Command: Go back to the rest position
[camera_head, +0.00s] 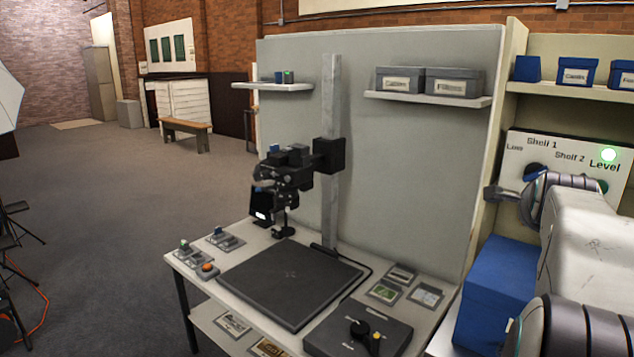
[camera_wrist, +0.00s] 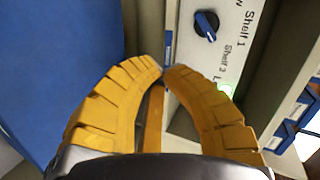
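My gripper (camera_wrist: 163,72) shows in the wrist view as two curved yellow fingers. Their tips come together, with nothing seen between them. Beyond the tips is a pale control panel (camera_wrist: 225,45) with a dark blue knob (camera_wrist: 206,25) and "Shelf 1" and "Shelf 2" lettering. The gripper appears apart from the knob. In the head view my arm reaches in from the right, in front of the panel (camera_head: 552,147), and the gripper's fingers cannot be made out. A green lamp (camera_head: 608,154) on the panel is lit.
A large blue box (camera_head: 496,290) stands below the panel; blue also fills the wrist view's left side. Blue boxes (camera_head: 574,73) sit on the shelf above. A copy-stand table (camera_head: 230,259) stands left of my arm. Open floor (camera_head: 90,190) lies farther left.

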